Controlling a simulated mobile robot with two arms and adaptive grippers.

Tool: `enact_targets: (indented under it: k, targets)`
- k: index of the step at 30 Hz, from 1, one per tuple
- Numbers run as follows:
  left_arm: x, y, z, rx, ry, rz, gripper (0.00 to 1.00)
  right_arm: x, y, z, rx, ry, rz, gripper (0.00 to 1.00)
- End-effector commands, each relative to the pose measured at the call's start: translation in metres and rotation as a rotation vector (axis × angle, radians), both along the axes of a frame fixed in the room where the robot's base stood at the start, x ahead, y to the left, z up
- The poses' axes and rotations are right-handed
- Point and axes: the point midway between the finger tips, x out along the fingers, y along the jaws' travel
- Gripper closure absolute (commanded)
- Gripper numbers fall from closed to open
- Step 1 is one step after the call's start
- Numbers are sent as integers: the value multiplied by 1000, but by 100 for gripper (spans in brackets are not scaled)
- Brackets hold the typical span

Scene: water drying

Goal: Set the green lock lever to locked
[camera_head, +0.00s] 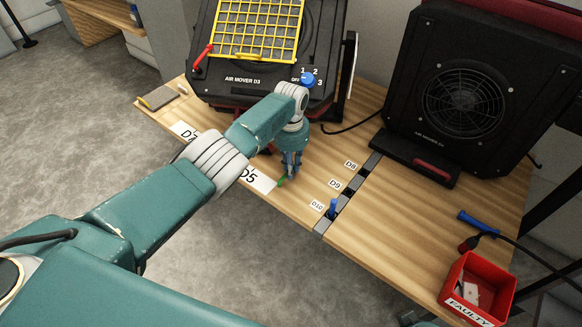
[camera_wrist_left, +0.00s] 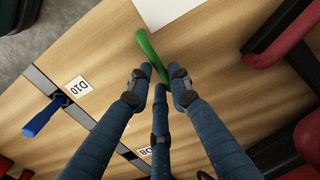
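The green lock lever (camera_head: 282,181) is at the table's front edge, beside the D5 card. In the left wrist view the green lever (camera_wrist_left: 152,52) is long and rounded, and its lower end runs in between my fingertips. My left gripper (camera_head: 291,168) points down just above and behind the lever. In the wrist view its three fingers (camera_wrist_left: 160,78) are apart, with a narrow gap around the lever's end; I see no clear grip on it. The lever's base is hidden. My right gripper is not in view.
A blue lever (camera_head: 333,207) stands in the grey slotted strip (camera_head: 322,227) by label D10. A black air mover (camera_head: 245,80) with a yellow rack is behind my gripper, another (camera_head: 465,95) at right. A red FAULTY bin (camera_head: 478,290) is front right. The table's front middle is clear.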

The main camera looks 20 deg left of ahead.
Motion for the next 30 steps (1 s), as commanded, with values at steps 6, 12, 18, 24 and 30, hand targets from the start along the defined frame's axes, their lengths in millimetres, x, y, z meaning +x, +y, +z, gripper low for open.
enact_targets:
  k: [6, 12, 18, 24, 30]
  targets:
    - [1, 1, 0, 1, -3, -1, 63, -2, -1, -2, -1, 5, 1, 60]
    - [1, 1, 0, 1, -3, -2, 63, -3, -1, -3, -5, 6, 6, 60]
    - [-1, -2, 1, 0, -2, -51, 63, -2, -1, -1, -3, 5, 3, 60]
    - [-9, -13, 1, 4, -1, -317, 63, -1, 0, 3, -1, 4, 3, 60]
    - [-25, -24, -1, 3, -1, -686, 63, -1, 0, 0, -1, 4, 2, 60]
